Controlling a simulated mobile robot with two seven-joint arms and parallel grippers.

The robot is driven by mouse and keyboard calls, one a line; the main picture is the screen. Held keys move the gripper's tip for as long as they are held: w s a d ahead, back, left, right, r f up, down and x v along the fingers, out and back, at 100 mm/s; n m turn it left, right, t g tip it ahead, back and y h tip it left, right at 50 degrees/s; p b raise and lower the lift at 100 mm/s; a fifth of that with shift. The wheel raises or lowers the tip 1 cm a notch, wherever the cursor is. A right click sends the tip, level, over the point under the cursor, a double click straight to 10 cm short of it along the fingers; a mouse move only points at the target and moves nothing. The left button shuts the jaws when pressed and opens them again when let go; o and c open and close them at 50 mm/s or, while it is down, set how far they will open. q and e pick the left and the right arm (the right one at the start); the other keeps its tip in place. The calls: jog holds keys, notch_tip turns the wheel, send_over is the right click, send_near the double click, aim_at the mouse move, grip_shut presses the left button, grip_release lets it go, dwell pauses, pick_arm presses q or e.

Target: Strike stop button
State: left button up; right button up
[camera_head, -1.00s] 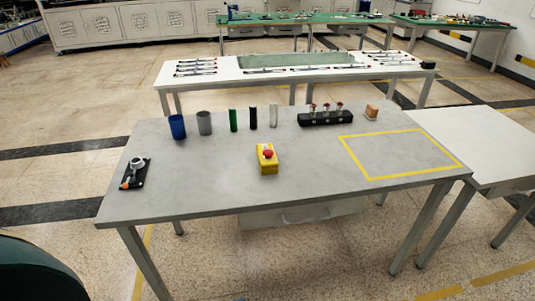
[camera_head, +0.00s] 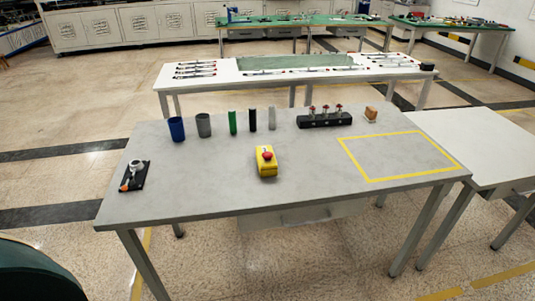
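The stop button is a red mushroom cap (camera_head: 267,155) on a yellow box (camera_head: 267,170). The box stands near the middle of the grey table (camera_head: 220,190), towards its front edge. Nothing touches the button or covers it. Neither of my grippers shows in the head view.
Along the table's back stand a blue cup (camera_head: 177,129), a grey cup (camera_head: 203,125), several slim cylinders and a black rack (camera_head: 324,120). A black pad with a tool (camera_head: 133,176) lies at left. The yellow-taped area (camera_head: 400,170) at right is empty.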

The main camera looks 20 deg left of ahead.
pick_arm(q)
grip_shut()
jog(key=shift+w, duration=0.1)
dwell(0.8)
